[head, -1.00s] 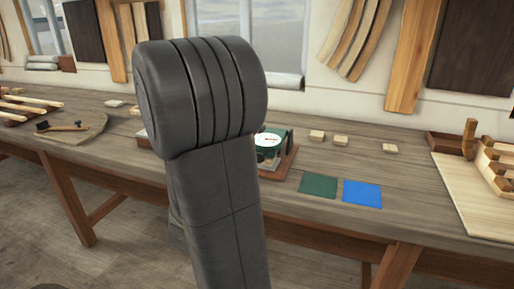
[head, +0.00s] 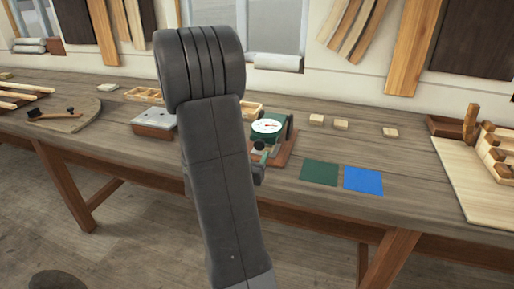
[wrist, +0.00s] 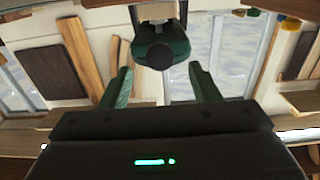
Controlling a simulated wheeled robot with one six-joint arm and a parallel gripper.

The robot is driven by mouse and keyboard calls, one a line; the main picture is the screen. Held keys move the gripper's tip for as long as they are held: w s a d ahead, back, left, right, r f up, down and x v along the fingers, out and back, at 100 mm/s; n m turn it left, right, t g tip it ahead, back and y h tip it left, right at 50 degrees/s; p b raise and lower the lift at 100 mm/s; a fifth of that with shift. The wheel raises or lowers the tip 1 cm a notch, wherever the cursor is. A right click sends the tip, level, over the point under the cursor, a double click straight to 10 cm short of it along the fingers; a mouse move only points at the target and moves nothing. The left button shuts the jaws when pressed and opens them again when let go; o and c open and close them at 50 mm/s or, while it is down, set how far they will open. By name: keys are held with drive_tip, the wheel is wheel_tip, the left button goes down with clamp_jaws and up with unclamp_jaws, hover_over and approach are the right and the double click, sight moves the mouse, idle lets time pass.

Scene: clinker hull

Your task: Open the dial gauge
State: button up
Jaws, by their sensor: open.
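The dial gauge (head: 268,128) stands on a reddish-brown wooden base on the bench. It has a green body and a white dial face, with a dark round knob (head: 259,146) at its front left. My arm hides part of its left side in the head view. In the wrist view the green gauge body with its dark knob (wrist: 158,54) shows at top centre. My gripper (wrist: 160,68) is open, its two green fingers pointing towards the gauge, one on each side of the knob in the picture. The fingers look empty, and I cannot tell the remaining distance.
A green square (head: 319,171) and a blue square (head: 363,180) lie flat right of the gauge. Small wooden blocks (head: 341,124) sit behind them. A grey-topped box (head: 153,122) stands to the left. A pale board (head: 478,190) with wooden pieces is at far right.

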sight(259, 146)
drive_tip(key=shift+x, duration=1.95)
clamp_jaws()
